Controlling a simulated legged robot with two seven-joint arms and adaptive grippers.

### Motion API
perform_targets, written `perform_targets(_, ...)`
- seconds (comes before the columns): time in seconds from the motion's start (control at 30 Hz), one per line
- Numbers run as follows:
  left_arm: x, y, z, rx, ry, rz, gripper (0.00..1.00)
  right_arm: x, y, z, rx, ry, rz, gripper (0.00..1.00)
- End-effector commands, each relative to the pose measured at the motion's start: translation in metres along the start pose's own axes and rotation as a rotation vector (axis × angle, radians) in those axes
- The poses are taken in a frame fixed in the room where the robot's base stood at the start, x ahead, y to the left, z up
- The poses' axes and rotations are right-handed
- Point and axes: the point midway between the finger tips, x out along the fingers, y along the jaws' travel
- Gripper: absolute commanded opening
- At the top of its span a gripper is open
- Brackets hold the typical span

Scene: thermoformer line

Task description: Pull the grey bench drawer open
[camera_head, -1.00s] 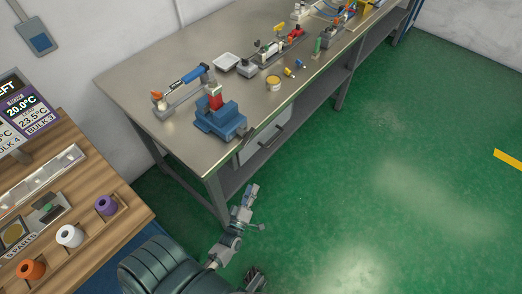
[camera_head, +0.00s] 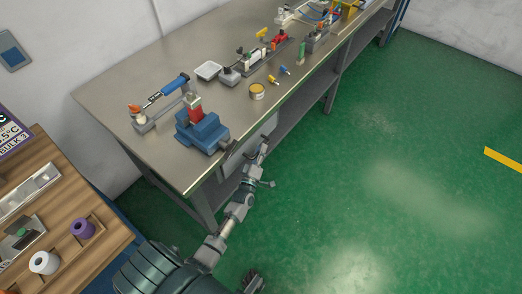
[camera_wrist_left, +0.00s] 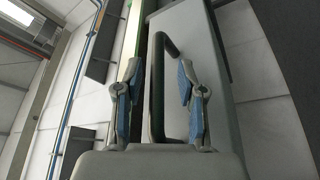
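The grey bench drawer (camera_head: 256,139) sits under the front edge of the metal bench, partly hidden behind my left arm. In the left wrist view its light grey front (camera_wrist_left: 202,50) carries a dark bar handle (camera_wrist_left: 158,90). My left gripper (camera_head: 263,150) is at the drawer front. In the left wrist view its two blue-grey fingers (camera_wrist_left: 160,68) are apart, one on each side of the handle. I see gaps between the fingers and the bar, so it is not gripped. A dark part at the head view's bottom edge may be my right gripper (camera_head: 253,283); its fingers are unclear.
The metal bench (camera_head: 110,93) carries a blue vise (camera_head: 203,133), a yellow tin (camera_head: 257,91), a white tray (camera_head: 208,70) and several tools. A wooden table (camera_head: 100,205) with spools stands at left. The green floor (camera_head: 400,200) at right is clear.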

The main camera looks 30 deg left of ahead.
Motion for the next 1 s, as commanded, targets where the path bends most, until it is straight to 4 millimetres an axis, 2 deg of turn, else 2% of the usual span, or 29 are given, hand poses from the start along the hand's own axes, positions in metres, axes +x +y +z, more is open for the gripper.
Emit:
perform_targets(0.3,0.0043,-0.0002,0.0000,0.000,0.000,-0.001,0.39,-0.0014,-0.0003,0.0035,0.000,-0.007,-0.001,0.40)
perform_targets(0.33,0.0043,-0.0002,0.0000,0.000,0.000,-0.001,0.37,-0.0013,-0.0002,0.0034,0.000,-0.006,-0.001,0.40)
perform_targets(0.47,0.0041,-0.0002,0.0001,0.000,0.000,-0.001,0.04,-0.0010,0.0003,0.0028,-0.001,-0.005,0.000,0.40)
perform_targets(0.5,0.0041,-0.0002,0.0001,0.000,0.000,-0.001,0.00,-0.0010,0.0005,0.0025,-0.001,-0.004,0.001,0.40)
perform_targets(1.0,0.0010,0.0034,0.0069,-0.001,-0.003,-0.004,0.00,0.0000,0.0014,-0.0015,-0.004,0.009,0.003,0.40)
